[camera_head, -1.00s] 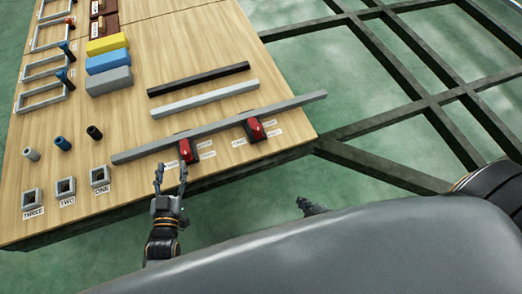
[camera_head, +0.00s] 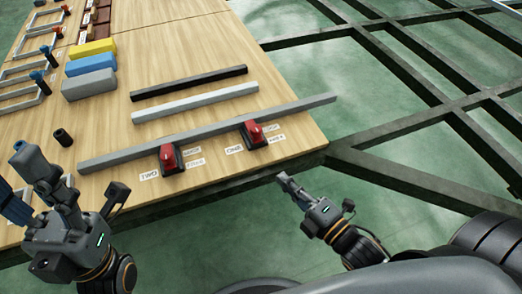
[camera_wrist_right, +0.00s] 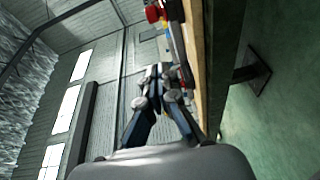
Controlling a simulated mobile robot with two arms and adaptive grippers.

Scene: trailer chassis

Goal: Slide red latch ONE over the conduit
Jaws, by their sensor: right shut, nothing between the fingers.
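Red latch ONE (camera_head: 254,132) sits on a dark base near the table's front edge, beside the label ONE. The long grey conduit (camera_head: 215,129) lies along the table, passing at the far side of both latches. I cannot tell whether the red part overlaps it. My right gripper (camera_head: 283,179) is shut and empty, just off the front edge, below and right of latch ONE, apart from it. In the right wrist view its fingertips (camera_wrist_right: 158,72) meet. My left gripper (camera_head: 22,183) is at the far left over the table corner, fingers spread and seemingly empty.
Red latch TWO (camera_head: 168,157) stands to the left of latch ONE. A light bar (camera_head: 195,103) and a black bar (camera_head: 190,83) lie behind the conduit. A black peg (camera_head: 63,137) stands near my left gripper. Dark chassis beams (camera_head: 400,172) extend right of the table.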

